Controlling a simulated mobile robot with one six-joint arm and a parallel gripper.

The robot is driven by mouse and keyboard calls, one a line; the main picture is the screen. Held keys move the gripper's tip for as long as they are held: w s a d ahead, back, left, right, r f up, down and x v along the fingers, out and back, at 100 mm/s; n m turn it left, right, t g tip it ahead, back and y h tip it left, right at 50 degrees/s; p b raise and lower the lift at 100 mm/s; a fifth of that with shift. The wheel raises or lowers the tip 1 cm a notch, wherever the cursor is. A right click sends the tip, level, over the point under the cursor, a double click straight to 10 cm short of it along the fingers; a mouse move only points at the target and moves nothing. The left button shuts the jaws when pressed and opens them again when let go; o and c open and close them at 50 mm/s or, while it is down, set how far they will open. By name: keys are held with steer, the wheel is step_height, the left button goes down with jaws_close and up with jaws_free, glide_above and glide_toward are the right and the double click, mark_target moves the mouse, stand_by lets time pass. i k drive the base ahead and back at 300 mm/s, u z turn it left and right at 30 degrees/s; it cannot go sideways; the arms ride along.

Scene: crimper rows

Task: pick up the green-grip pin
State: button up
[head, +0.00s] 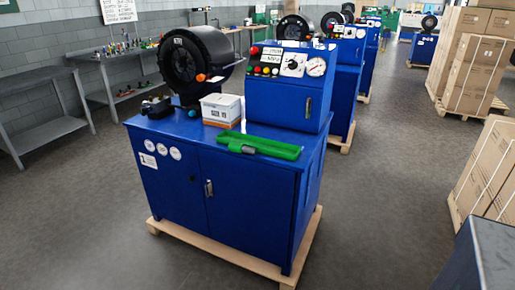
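Several small upright pins with coloured tops stand on the grey workbench (88,57) at the back left. They are too small for me to tell which one has a green grip. My gripper is not in view.
The nearest cabinet also bears a black crimping head (190,62), a white box (221,108) and a control box (288,95). More blue crimpers stand in a row behind. Cartons (485,175) on pallets line the right. Grey floor (75,215) is open at left.

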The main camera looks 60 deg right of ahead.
mark_target(233, 146)
steer(key=u, duration=0.6)
steer(key=k, duration=0.15)
steer(key=z, duration=2.45)
steer(key=k, duration=0.95)
steer(key=u, duration=0.15)
steer(key=i, duration=0.7)
